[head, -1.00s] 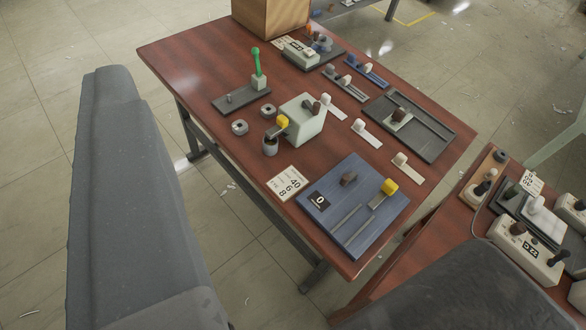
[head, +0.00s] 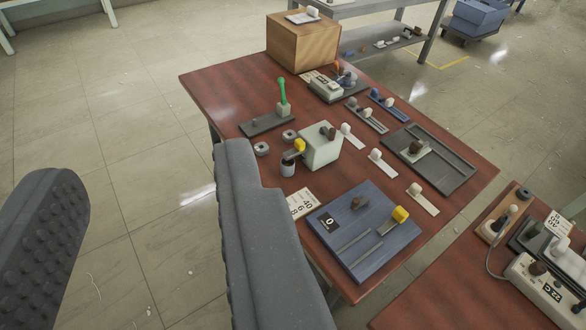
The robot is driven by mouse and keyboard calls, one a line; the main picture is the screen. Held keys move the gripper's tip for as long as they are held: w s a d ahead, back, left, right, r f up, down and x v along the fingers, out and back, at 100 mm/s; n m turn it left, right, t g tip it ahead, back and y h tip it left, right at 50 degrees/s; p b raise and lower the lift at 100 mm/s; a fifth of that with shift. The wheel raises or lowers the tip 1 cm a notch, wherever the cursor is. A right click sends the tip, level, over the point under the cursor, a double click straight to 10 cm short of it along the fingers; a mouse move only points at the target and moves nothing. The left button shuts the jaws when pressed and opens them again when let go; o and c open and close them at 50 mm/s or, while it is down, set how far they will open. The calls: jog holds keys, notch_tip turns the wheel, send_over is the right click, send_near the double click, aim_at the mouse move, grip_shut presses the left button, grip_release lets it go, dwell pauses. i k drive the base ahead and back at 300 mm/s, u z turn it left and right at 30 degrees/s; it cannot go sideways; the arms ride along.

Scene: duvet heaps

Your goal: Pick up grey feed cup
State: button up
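A small dark grey cup-like cylinder (head: 287,168) stands on the red-brown table (head: 225,82), against the near left side of a pale green box (head: 321,147) with a yellow-tipped lever (head: 298,147). It looks like the grey feed cup; its inside is too small to make out. My gripper (head: 143,162) is open and empty. Its two grey fingers stand wide apart at the left and lower middle, with bare floor showing between them. The right finger's tip is just left of the cup in the picture and covers part of the table's left edge.
Two small grey rings (head: 261,149) lie left of the box. A blue board (head: 365,235) with a yellow knob lies nearer. A green-handled lever (head: 283,92) and a wooden box (head: 303,45) stand behind. A second table (head: 415,311) is at the lower right.

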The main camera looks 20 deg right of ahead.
aim_at(287, 167)
jog(key=i, duration=1)
